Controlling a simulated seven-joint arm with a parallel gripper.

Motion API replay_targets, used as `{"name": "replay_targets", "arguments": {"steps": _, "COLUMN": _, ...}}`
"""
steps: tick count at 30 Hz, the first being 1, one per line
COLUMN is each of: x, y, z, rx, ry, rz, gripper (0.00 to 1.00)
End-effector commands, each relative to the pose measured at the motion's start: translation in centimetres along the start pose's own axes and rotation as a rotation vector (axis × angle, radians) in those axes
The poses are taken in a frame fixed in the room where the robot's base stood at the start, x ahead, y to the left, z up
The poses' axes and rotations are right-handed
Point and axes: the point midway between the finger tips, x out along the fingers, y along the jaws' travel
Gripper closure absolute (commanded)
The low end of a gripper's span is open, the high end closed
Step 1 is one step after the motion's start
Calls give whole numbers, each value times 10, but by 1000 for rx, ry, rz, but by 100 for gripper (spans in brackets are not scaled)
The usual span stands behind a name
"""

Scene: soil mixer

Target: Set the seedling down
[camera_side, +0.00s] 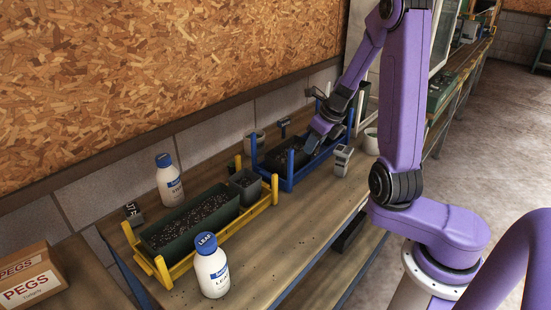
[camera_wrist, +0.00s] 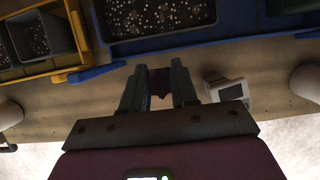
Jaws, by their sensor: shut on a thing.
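My gripper (camera_wrist: 159,72) is shut on a small dark reddish-brown thing (camera_wrist: 158,82) between its fingers, which I take to be the seedling. No leaves show, and its lower end is hidden. In the side view my gripper (camera_side: 314,143) is low at the blue-framed soil tray (camera_side: 289,183), and the arm hides what it holds. In the wrist view the tray's soil (camera_wrist: 160,14) lies just beyond the fingertips. I cannot tell whether the seedling touches anything.
A yellow frame (camera_side: 208,244) holds a green soil trough (camera_side: 190,246) and a small dark pot (camera_side: 245,196). White bottles stand behind (camera_side: 169,182) and in front (camera_side: 211,272). A small grey device (camera_side: 343,160) stands right of the blue frame. The front bench is mostly clear.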

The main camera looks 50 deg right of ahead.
Motion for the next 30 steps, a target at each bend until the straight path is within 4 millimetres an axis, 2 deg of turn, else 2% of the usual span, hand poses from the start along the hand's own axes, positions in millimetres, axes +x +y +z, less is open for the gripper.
{"name": "replay_targets", "arguments": {"steps": 5, "x": -6, "y": 0, "z": 3, "rx": -1, "ry": -3, "rz": 0, "gripper": 100}}
{"name": "replay_targets", "arguments": {"steps": 8, "x": -16, "y": 0, "z": 8, "rx": -3, "ry": -7, "rz": -1, "gripper": 100}}
{"name": "replay_targets", "arguments": {"steps": 15, "x": -60, "y": -1, "z": 26, "rx": -1, "ry": -6, "rz": -5, "gripper": 100}}
{"name": "replay_targets", "arguments": {"steps": 20, "x": -83, "y": -1, "z": 35, "rx": -1, "ry": -4, "rz": -5, "gripper": 100}}
{"name": "replay_targets", "arguments": {"steps": 26, "x": -69, "y": 30, "z": 59, "rx": -127, "ry": 2, "rz": 53, "gripper": 100}}
{"name": "replay_targets", "arguments": {"steps": 30, "x": -61, "y": 60, "z": 81, "rx": -239, "ry": 2, "rz": 98, "gripper": 100}}
